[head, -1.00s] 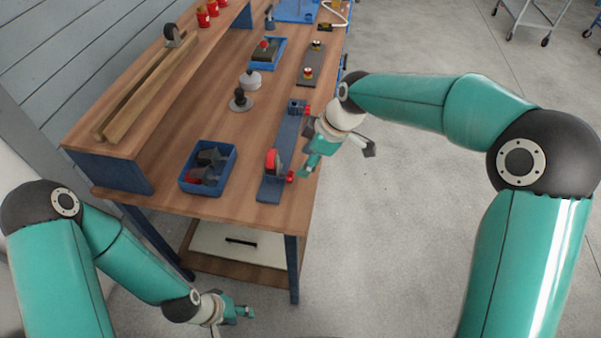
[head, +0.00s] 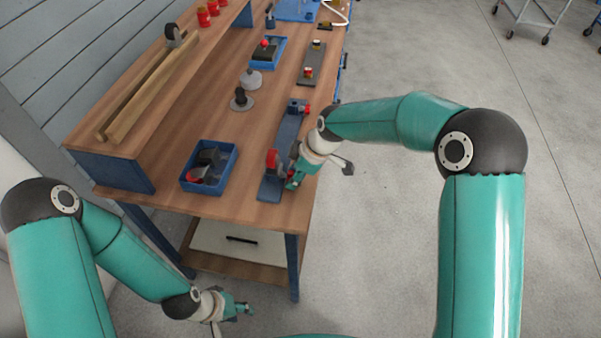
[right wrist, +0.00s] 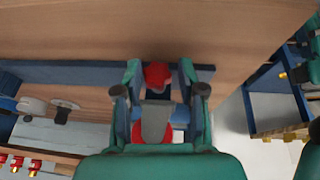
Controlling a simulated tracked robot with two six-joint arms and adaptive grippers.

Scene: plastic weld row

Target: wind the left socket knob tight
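A blue bar (head: 287,138) lies along the table's right edge. It carries a near block with a red round part (head: 272,160) and a far block with a red knob (head: 307,109). My right gripper (head: 292,181) is at the near block, covering that block's knob in the head view. In the right wrist view a red knob (right wrist: 157,74) lies between the spread teal fingers of my right gripper (right wrist: 160,78). Small gaps show beside it, so the gripper looks open around it. My left gripper (head: 246,309) is low at the left, away from the table; its finger opening is unclear.
A blue bin (head: 183,185) with dark and red parts stands left of the bar. A dark knobbed piece (head: 240,98), a pale round piece (head: 251,79) and a grey plate (head: 312,68) lie further back. Open floor is to the right.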

